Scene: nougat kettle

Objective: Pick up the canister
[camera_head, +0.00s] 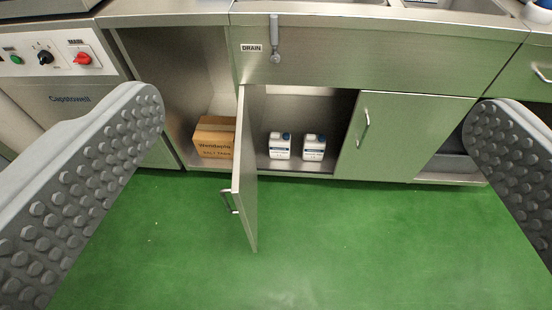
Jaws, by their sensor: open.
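A cabinet door (245,170) stands swung out left of the canisters. A closed door (395,137) is to their right. A cardboard box (214,137) sits in the open bay at left. A drain lever (275,40) hangs above. The green floor (330,240) in front is clear.

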